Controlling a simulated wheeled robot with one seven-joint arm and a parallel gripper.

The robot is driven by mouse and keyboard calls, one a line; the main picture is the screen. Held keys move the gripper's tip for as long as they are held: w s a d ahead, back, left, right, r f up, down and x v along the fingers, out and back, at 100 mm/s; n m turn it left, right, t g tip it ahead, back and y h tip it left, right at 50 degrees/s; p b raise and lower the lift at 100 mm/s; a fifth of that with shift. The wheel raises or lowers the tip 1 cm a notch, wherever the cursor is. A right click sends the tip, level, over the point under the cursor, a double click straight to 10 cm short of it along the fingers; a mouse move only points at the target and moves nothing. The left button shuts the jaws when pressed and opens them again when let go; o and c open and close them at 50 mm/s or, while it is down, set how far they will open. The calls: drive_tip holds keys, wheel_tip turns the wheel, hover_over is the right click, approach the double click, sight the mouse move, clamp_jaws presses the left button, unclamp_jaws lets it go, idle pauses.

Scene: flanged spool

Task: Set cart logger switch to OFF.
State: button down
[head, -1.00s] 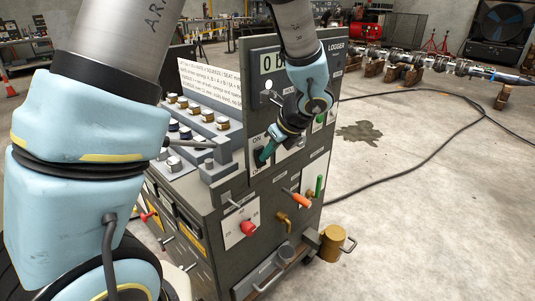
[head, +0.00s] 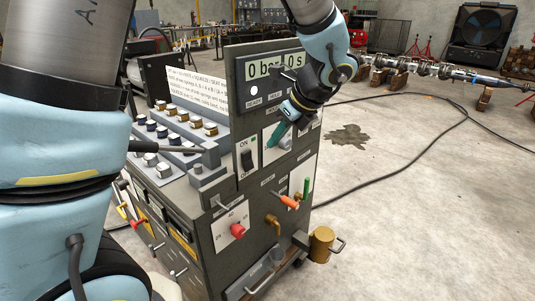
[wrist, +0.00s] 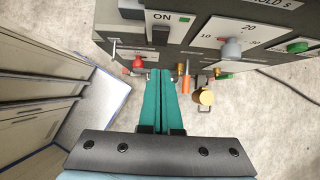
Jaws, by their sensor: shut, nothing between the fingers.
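The logger switch (head: 248,159) is a black rocker on a white plate on the cart's upright dark panel, with ON printed above it. I cannot tell which way the rocker is tipped. My gripper (head: 270,143) is shut and empty, its teal fingers just right of the switch plate in the head view. In the wrist view the closed fingers (wrist: 165,72) point toward the panel below the switch, apart from the rocker as far as I can see.
A grey dial (wrist: 231,48) and a green button (wrist: 298,46) sit right of the switch. Below are a red knob (head: 238,230), a brass handle (head: 273,222) and an orange handle (head: 289,201). A brass cylinder (head: 321,243) stands at the cart's lower corner. The floor to the right is mostly clear.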

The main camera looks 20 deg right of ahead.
drive_tip(key=shift+v, duration=1.15)
drive_tip(key=shift+w+b, duration=0.1)
drive_tip(key=shift+b, duration=0.25)
